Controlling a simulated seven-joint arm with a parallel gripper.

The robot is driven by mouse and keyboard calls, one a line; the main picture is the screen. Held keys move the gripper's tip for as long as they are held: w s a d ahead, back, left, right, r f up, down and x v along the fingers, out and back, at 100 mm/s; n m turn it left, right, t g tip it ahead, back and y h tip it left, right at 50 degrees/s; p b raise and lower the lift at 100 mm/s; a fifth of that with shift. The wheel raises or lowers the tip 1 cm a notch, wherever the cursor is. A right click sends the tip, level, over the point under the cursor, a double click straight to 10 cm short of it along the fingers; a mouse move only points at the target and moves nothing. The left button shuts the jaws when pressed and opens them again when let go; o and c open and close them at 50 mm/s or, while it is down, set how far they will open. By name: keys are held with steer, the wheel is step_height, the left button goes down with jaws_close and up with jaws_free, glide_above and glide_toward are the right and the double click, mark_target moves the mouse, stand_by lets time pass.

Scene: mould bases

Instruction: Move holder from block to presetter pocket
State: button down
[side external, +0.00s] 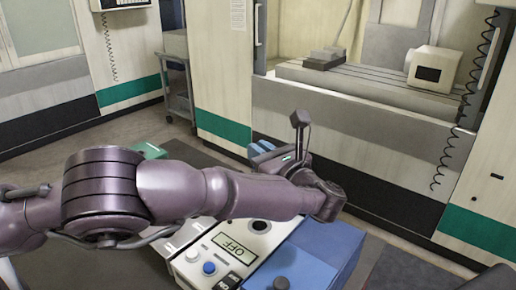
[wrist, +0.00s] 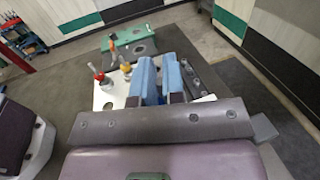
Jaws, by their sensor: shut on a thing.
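My gripper (side external: 262,150) is at the middle of the side view, pointing away from the arm, above the work surface. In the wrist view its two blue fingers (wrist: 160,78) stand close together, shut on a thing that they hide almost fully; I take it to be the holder. A green block (wrist: 130,46) with round holes lies beyond the fingertips, apart from them. It shows partly behind my arm in the side view (side external: 151,150). The presetter (side external: 228,245) is a pale box with an OFF sign. Its dark round pocket (side external: 260,226) looks empty.
A white plate (wrist: 104,98) carries red-topped and yellow-topped upright pieces close left of the fingers. A blue box (side external: 318,258) adjoins the presetter. A machine with a slotted table (side external: 360,88) stands behind. A cart (side external: 178,90) is at the back, with open floor before it.

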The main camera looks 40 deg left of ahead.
steer(key=shift+f, duration=5.65)
steer(key=c, duration=1.2)
jaws_free()
steer(key=shift+o, duration=0.4)
steer(key=shift+f, duration=0.15)
